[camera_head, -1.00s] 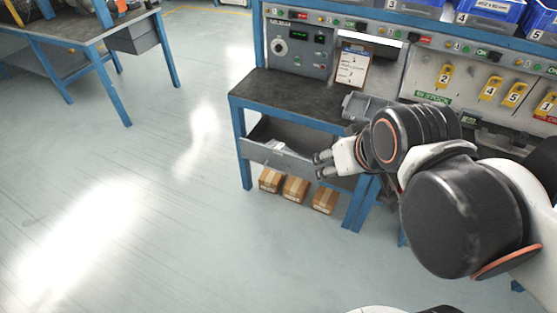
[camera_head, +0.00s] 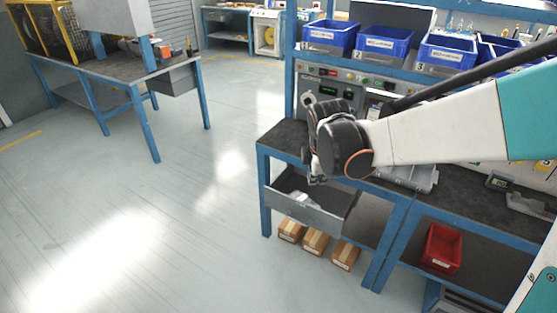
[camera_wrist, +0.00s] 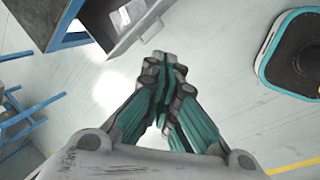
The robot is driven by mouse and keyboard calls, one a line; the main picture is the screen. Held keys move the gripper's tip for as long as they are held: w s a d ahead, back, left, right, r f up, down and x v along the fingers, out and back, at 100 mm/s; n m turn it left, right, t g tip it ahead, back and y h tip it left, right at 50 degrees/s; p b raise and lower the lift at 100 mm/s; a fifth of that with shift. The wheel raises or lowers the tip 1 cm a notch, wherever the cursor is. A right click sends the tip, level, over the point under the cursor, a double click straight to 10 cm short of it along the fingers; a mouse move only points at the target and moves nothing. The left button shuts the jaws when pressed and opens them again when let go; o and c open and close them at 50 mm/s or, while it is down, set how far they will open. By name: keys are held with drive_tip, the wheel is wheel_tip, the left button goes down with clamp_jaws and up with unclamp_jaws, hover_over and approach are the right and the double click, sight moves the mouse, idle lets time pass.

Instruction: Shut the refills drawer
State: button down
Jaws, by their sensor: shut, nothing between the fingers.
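The grey refills drawer (camera_head: 303,211) stands pulled out beneath the left part of the bench, with pale items lying inside. It also shows at the top of the wrist view (camera_wrist: 124,42), with its front panel and handle. My gripper (camera_head: 318,181) points down by the drawer in the head view. In the wrist view my gripper (camera_wrist: 165,66) is shut with nothing between the fingers, over the floor just off the drawer's front. I see no clear contact with the drawer. My wrist and arm hide part of the bench top behind.
A red bin (camera_head: 441,248) sits on the lower shelf to the right. Blue bins (camera_head: 386,42) line the upper shelf. The floor left of the bench is clear.

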sight(302, 207)
drive_tip(key=w+a+f+n+g, duration=0.1)
drive_tip(key=w+f+n, duration=0.25)
drive_tip(key=f, duration=0.25)
drive_tip(key=w+a+f+n, duration=0.2)
drive_tip(key=w+f+n, duration=0.15)
drive_tip(key=f, duration=0.25)
drive_tip(key=w+a+f+n+g, duration=0.1)
drive_tip(key=w+f+n, duration=0.1)
drive_tip(key=f+n, duration=0.35)
drive_tip(key=shift+m+h, duration=0.4)
drive_tip(key=shift+m, duration=0.35)
drive_tip(key=shift+w+d+f+b, duration=0.55)
drive_tip(key=shift+w+f+b, duration=0.35)
drive_tip(key=shift+f, duration=0.9)
drive_tip(key=shift+w+d+f+b, duration=0.6)
drive_tip(key=shift+w+f+b, duration=0.25)
drive_tip(key=shift+f, duration=1)
drive_tip(key=shift+w+d+f+b, duration=0.55)
drive_tip(key=shift+w+f+b, duration=0.35)
drive_tip(key=shift+f, duration=0.9)
drive_tip(key=w+d, duration=0.8)
drive_tip(key=w, duration=0.3)
drive_tip(key=shift+w+d+p, duration=0.2)
drive_tip(key=shift+w+p, duration=0.15)
drive_tip(key=shift+w, duration=0.05)
